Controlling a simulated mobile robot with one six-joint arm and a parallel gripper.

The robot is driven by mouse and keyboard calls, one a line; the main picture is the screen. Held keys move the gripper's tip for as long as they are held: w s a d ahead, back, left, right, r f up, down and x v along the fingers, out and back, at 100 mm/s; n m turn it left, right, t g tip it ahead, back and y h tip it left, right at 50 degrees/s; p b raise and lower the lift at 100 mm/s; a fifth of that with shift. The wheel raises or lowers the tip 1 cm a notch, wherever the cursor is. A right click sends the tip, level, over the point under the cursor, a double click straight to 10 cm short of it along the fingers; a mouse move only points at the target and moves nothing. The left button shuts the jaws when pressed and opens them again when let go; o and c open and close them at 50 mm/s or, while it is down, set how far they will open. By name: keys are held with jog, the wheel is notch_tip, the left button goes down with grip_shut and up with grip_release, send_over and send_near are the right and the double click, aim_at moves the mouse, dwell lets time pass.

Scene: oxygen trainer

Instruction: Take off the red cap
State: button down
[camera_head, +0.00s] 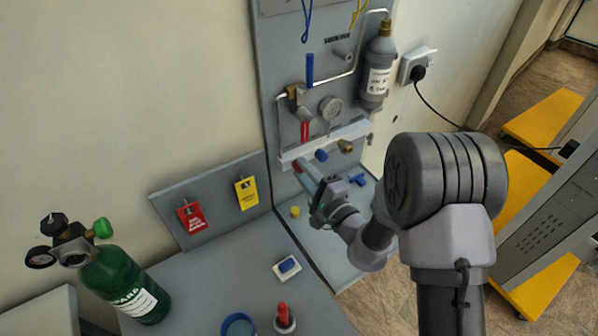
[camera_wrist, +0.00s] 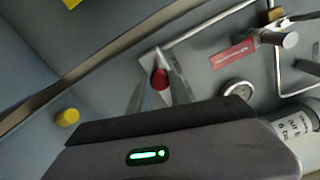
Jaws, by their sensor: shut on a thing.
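The red cap (camera_head: 297,167) is at the left end of the pale horizontal bar (camera_head: 335,140) on the grey upright panel. My gripper (camera_head: 302,172) reaches it from the lower right, with its fingertips at the cap. In the wrist view the red cap (camera_wrist: 160,79) sits between the two fingertips of my gripper (camera_wrist: 160,85), which is shut on it. The fingers hide part of its sides. Whether the cap is still seated on its fitting cannot be told.
A blue cap (camera_head: 321,155) and a brass fitting (camera_head: 345,146) are right of the red cap. A gauge (camera_head: 331,107) and a grey bottle (camera_head: 378,70) are above. A yellow cap (camera_head: 295,211) lies on the lower board.

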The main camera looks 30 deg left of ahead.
jog(key=shift+n, duration=0.4)
jog(key=n+b, duration=0.3)
jog(key=b, duration=0.1)
jog(key=shift+n+b, duration=0.3)
jog(key=shift+b, duration=0.1)
jog(key=n+b, duration=0.1)
jog(key=n, duration=0.2)
